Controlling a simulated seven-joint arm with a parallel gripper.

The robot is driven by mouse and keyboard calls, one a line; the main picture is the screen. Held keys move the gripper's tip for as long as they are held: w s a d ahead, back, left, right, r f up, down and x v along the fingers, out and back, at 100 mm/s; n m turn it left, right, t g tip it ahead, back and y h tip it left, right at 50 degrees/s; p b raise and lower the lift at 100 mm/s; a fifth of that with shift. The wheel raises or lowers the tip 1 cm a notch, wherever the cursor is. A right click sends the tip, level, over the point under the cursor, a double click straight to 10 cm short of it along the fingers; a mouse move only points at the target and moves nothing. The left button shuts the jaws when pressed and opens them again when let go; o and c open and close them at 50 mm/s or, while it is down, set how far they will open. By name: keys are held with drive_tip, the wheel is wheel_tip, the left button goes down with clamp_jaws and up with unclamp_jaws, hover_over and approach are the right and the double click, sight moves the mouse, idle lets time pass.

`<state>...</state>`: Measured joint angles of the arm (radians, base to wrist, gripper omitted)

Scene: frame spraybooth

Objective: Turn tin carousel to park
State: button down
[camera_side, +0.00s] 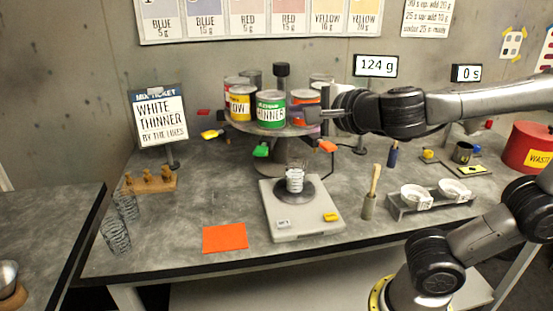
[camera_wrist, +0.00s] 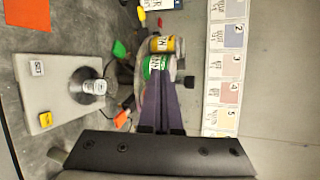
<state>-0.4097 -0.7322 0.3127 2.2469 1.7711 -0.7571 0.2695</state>
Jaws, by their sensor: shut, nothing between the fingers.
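The tin carousel (camera_side: 270,131) is a round raised turntable at the back middle of the bench, with several paint tins around a dark central knob (camera_side: 282,74). A green tin marked THINNER (camera_side: 271,111) and a yellow-labelled tin (camera_side: 239,104) face the front. Coloured tabs, green (camera_side: 261,150), yellow (camera_side: 211,134) and orange (camera_side: 327,147), stick out below the rim. My gripper (camera_side: 312,115) is shut and empty at the carousel's right side, close to a red-orange tin (camera_side: 303,100). The wrist view shows its fingers (camera_wrist: 160,88) in front of the green tin; contact cannot be told.
A scale (camera_side: 305,222) with a small cup (camera_side: 295,179) stands in front of the carousel. A ticket stand (camera_side: 160,118) is left, glass cups (camera_side: 115,225) front left. A brush in a holder (camera_side: 370,200) and a rack of white dishes (camera_side: 430,200) are right. Displays read 124 g and 0 s.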

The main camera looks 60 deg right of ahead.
drive_tip(key=s+r+n+t+h, duration=0.2)
drive_tip(key=s+r+t, duration=0.1)
drive_tip(key=s+r, duration=0.2)
wheel_tip(320, 180, down, 20)
drive_tip(key=d, duration=0.1)
drive_tip(key=shift+w+a+x, duration=0.2)
drive_tip(key=shift+a+x, duration=0.25)
drive_tip(key=shift+x, duration=1.65)
drive_tip(key=shift+w+a+x, duration=0.2)
drive_tip(key=shift+a+x, duration=0.25)
drive_tip(key=shift+x, duration=1.7)
drive_tip(key=shift+w+a+x, duration=0.2)
drive_tip(key=shift+a+x, duration=0.2)
drive_tip(key=shift+x, duration=1.7)
drive_tip(key=shift+w, duration=0.1)
